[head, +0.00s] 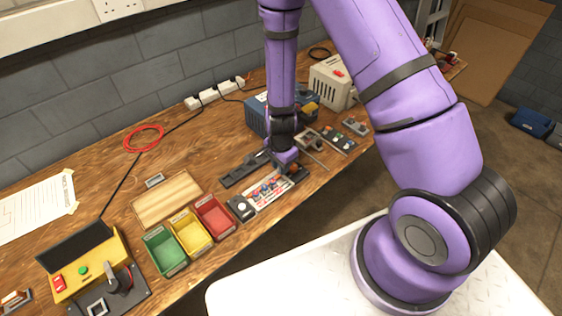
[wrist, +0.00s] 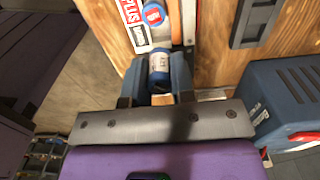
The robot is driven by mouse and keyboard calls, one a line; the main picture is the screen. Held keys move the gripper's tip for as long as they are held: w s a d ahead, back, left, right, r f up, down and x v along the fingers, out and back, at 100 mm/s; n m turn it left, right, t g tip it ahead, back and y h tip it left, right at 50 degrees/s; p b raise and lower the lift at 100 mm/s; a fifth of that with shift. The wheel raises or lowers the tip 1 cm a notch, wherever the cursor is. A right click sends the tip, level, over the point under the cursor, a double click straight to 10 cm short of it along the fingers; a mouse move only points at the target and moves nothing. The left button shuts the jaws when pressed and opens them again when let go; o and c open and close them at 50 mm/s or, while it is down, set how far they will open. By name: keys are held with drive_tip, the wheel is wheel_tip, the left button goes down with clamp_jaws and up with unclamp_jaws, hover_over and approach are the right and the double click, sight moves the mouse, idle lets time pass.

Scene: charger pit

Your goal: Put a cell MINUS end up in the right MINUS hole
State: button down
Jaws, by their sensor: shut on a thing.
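My gripper (wrist: 160,84) is shut on a blue cell (wrist: 158,62) with a pale band, held between the two dark fingers. Which of its ends is plus or minus I cannot make out. Just beyond it, the white holder board (wrist: 138,38) has a red PLUS label and a round blue and red piece. In the head view my gripper (head: 284,157) is low over the far right end of the holder board (head: 247,207), where several red and blue pieces show. The right MINUS hole is not clearly visible, and the held cell is hidden there.
A dark slotted bar (head: 239,172) lies behind the board. Green (head: 165,253), yellow (head: 190,236) and red (head: 215,218) bins stand to its left. A blue box (head: 257,117) and a beige charger-like box (head: 331,83) stand behind my gripper. A small switch panel (head: 339,138) lies right.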

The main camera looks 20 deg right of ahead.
sight(281, 183)
drive_tip(key=shift+f, duration=2.7)
drive_tip(key=shift+f, duration=0.15)
drive_tip(key=c, duration=0.9)
unclamp_jaws()
drive_tip(key=shift+r, duration=3.5)
